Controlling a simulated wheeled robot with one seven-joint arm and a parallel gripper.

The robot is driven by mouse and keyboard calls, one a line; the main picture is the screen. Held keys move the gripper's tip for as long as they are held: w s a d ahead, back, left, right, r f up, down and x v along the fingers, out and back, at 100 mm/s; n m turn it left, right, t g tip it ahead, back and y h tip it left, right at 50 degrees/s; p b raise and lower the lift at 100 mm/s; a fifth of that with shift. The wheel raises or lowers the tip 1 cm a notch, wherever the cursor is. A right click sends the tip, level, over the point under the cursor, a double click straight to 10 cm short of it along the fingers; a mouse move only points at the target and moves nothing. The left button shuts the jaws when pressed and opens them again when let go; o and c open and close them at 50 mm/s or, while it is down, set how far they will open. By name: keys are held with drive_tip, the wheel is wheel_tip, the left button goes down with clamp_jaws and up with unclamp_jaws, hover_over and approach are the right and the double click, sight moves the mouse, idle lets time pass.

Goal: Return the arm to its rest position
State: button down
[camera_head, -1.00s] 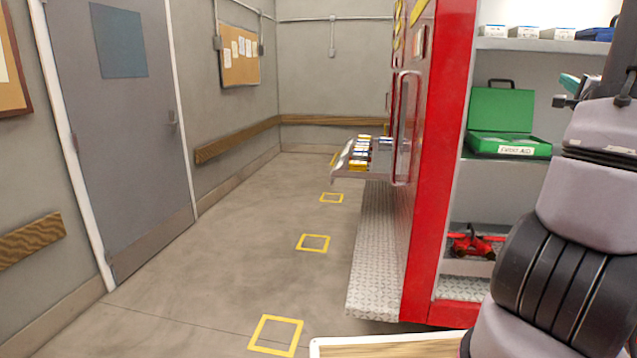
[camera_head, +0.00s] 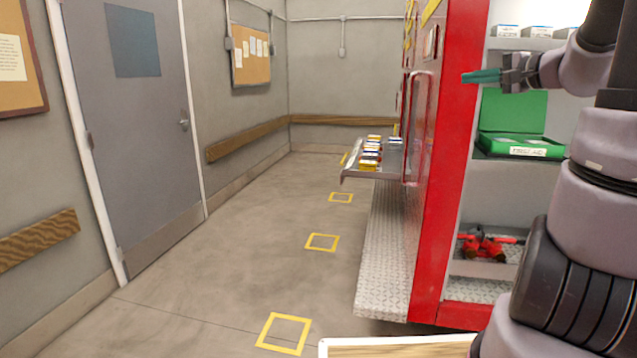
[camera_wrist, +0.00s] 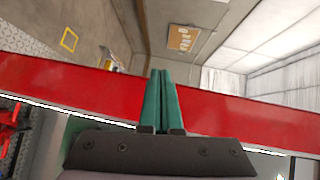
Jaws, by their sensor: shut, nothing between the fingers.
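My gripper (camera_head: 482,76) is at the upper right of the head view, raised level with the upper part of the red truck's edge (camera_head: 450,150). Its teal fingers point left and are shut together with nothing between them. In the wrist view the two fingers (camera_wrist: 159,98) lie side by side in front of the red edge. My arm is folded up along the right side of the head view and hides part of the shelves.
A green first-aid case (camera_head: 514,122) stands open on a shelf below my gripper. Red tools (camera_head: 487,245) lie on a lower shelf. A pulled-out tray (camera_head: 356,172) with several small boxes juts from the truck. The floor to the left is clear, with yellow squares (camera_head: 284,333).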

drive_tip(key=s+a+f+n+g, duration=0.2)
drive_tip(key=s+a+n+g, duration=0.15)
drive_tip(key=s+a, duration=0.3)
drive_tip(key=s+a+f+n+g, duration=0.2)
drive_tip(key=s+a+f+g, duration=0.15)
drive_tip(key=s+a, duration=0.3)
drive_tip(key=s+d+n+h, duration=0.1)
drive_tip(key=s+n+h, duration=0.1)
drive_tip(key=s+h, duration=0.4)
drive_tip(key=shift+s+d+f, duration=0.3)
drive_tip(key=shift+s+f, duration=0.15)
drive_tip(key=shift+s, duration=1)
